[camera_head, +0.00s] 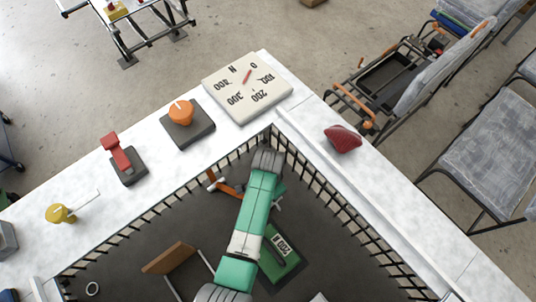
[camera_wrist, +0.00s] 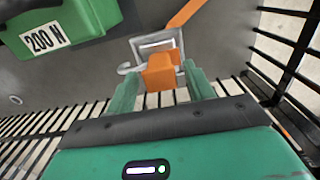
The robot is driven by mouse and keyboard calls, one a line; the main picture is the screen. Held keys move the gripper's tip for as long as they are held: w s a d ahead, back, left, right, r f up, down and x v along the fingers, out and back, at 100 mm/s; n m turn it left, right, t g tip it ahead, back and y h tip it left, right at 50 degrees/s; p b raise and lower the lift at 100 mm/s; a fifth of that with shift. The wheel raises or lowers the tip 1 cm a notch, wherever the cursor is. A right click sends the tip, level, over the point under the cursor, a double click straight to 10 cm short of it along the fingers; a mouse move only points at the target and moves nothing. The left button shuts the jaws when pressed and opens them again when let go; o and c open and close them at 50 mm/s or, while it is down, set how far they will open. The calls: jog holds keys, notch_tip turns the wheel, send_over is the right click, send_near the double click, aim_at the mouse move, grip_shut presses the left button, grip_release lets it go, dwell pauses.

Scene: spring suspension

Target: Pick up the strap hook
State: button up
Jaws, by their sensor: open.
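The strap hook (camera_wrist: 160,73) shows in the wrist view as an orange block with a grey metal frame and a curved metal hook at its left. An orange strap (camera_wrist: 187,12) runs up to the right from the frame. My gripper (camera_wrist: 160,75) is open, with one green finger on each side of the orange block. I cannot tell whether either finger touches it. In the head view my arm reaches into the dark railed pit and hides most of the strap hook and my gripper. An orange piece (camera_head: 230,189) shows left of the arm there.
A green 200 N weight (camera_head: 284,260) is right of my arm and at the upper left in the wrist view (camera_wrist: 60,30). Dark bars (camera_head: 345,215) edge the pit. The white counter (camera_head: 90,170) around it carries a dial, an orange knob and a red lever.

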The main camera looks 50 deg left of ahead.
notch_tip(320, 180, down, 3)
jog(key=c, duration=0.8)
jog(key=shift+r, duration=0.1)
